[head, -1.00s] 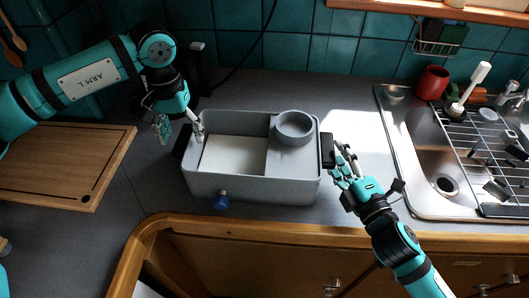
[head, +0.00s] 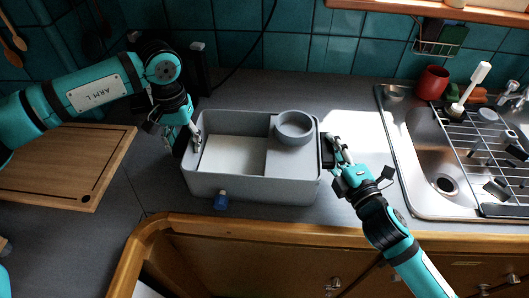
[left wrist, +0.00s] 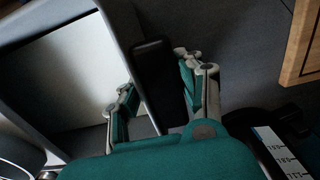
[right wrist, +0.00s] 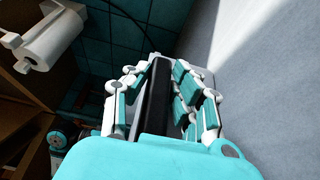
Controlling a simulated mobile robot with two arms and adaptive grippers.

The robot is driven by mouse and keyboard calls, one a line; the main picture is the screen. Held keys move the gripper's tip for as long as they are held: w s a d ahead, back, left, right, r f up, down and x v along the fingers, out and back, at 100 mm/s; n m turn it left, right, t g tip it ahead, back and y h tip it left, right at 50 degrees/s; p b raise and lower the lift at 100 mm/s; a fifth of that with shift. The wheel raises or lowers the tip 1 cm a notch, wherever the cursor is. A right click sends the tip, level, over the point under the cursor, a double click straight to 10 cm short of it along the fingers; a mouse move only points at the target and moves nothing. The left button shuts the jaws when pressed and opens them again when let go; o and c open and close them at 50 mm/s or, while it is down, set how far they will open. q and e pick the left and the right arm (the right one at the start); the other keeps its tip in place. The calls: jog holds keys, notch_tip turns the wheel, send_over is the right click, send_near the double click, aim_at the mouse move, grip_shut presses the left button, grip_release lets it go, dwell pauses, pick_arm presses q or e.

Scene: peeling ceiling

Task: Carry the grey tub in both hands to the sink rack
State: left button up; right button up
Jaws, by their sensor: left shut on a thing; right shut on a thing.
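The grey tub (head: 250,188) sits on the dark counter in the middle of the head view. It has a pale floor and a round grey cup (head: 294,128) at its back right. My left gripper (head: 187,143) is shut on the dark handle at the tub's left end; the left wrist view shows that handle (left wrist: 154,75) between the fingers. My right gripper (head: 331,152) is shut on the right handle, seen between the fingers in the right wrist view (right wrist: 157,95). The sink rack (head: 468,140) lies over the sink at the right.
A cutting board (head: 65,165) lies at the left. A red mug (head: 432,82) and a white-handled brush (head: 470,88) stand behind the sink. Counter between tub and sink (head: 365,140) is clear.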

pick_arm(q)
grip_shut()
pick_arm(e)
grip_shut()
pick_arm(q)
jog(key=shift+r, duration=0.1)
